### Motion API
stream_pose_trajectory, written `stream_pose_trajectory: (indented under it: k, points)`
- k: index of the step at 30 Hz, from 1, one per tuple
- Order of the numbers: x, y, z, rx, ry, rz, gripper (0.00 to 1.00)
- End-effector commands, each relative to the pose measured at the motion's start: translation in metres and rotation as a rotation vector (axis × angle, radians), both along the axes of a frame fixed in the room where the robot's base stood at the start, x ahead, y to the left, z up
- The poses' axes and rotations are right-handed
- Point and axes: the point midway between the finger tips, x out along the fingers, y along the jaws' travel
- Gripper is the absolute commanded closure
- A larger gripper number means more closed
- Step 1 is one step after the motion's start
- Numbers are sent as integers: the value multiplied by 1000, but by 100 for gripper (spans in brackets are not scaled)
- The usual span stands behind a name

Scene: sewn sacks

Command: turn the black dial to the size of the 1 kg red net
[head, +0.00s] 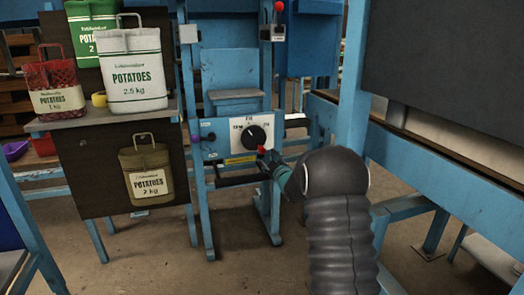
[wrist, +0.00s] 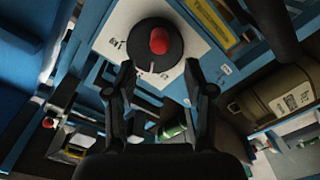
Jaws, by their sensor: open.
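The black dial (head: 254,137) sits on a white plate on the blue machine. In the wrist view the dial (wrist: 130,50) is just beyond my fingertips, with a red knob (wrist: 158,40) showing in front of its face. A short white mark shows near its lower rim there. The plate's printed marks are too small to read surely. My gripper (wrist: 160,72) is open, its fingers apart and nothing between them. In the head view my gripper (head: 265,160) is just below the dial, partly hidden by my arm. The 1 kg red net (head: 57,85) stands at the left.
A tan 2 kg sack (head: 146,175) is against the dark panel below. Blue frame posts (head: 350,90) stand close to my arm's right.

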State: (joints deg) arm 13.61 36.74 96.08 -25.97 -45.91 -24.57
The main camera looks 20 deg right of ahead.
Motion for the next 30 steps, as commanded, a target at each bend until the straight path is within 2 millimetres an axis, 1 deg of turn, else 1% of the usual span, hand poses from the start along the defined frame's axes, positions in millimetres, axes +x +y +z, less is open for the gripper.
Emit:
stream_pose_trajectory:
  k: [1, 6, 12, 15, 21, 30]
  points:
    - [10, 1, 0, 0, -1, 1, 47]
    - [39, 4, 0, 0, 0, 0, 47]
    - [67, 6, 0, 0, 0, 1, 47]
    - [78, 7, 0, 0, -1, 1, 47]
    - [88, 7, 0, 1, 1, 0, 47]
    - [90, 7, 0, 1, 1, -1, 47]
